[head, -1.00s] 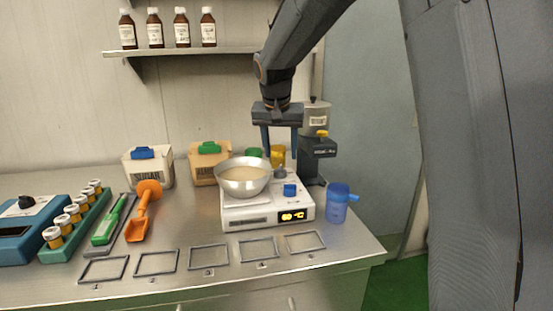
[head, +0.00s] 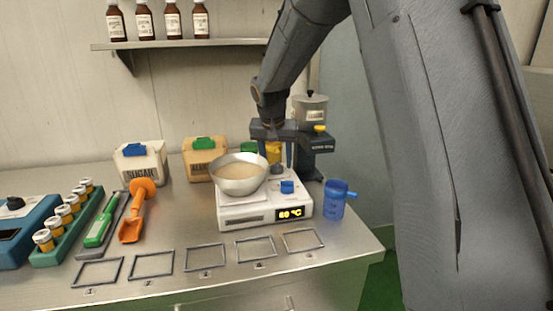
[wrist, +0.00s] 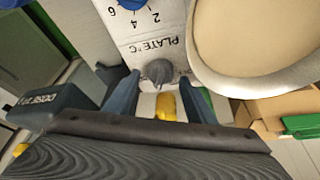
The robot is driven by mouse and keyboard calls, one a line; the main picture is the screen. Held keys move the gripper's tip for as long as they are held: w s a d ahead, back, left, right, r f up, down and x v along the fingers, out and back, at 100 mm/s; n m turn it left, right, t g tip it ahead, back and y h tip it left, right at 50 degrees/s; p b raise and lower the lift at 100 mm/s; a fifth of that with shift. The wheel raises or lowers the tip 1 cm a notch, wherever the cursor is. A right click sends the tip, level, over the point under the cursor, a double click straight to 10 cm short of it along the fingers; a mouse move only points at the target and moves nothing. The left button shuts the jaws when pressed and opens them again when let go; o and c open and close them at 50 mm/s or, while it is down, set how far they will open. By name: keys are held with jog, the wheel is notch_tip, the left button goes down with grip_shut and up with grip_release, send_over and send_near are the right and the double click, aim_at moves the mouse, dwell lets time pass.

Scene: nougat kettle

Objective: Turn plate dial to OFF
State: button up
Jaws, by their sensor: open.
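The blue plate dial (head: 287,187) sits on top of the white hot plate (head: 240,213), at its right side. In the wrist view the dial (wrist: 131,3) is cut by the top edge; the numerals 2, 4 and 6 show near it, with the label "PLATE °C" beside it. A grey knob-like piece (wrist: 158,70) stands on the far side of the label. My gripper (wrist: 162,88) is open, its fingers either side of this grey piece in the picture, apart from the blue dial. In the head view my gripper (head: 280,163) is behind the dial. The display (head: 291,213) reads 60 °C.
A metal bowl (head: 240,174) of pale mixture stands on the plate, left of the dial. A blue cup (head: 335,199) stands to the right. A grey machine (head: 312,143) is behind. Wire frames (head: 205,257) lie in front. Sugar (head: 142,162) and other bins stand at the back.

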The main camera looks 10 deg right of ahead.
jog(key=c, duration=1)
jog(key=shift+d+n+p, duration=0.1)
jog(key=shift+n+p, duration=0.2)
jog(key=shift+r+n+t+y+p, duration=0.1)
jog(key=shift+n+t+y+p, duration=0.25)
jog(key=shift+n+p, duration=0.6)
jog(key=shift+d+n+y+p, duration=0.15)
jog(key=shift+n+y+p, duration=0.35)
jog(key=shift+n, duration=0.75)
jog(key=n, duration=0.1)
jog(key=n+y+b, duration=0.1)
jog(key=n, duration=0.1)
jog(key=shift+w+d+f+b, duration=0.1)
jog(key=shift+f+b, duration=0.15)
jog(key=shift+b, duration=0.15)
jog(key=shift+r+n+g+y+b, duration=0.1)
jog(key=shift+n+g+y+b, duration=0.55)
jog(key=shift+n+b, duration=1)
jog(key=shift+n, duration=0.45)
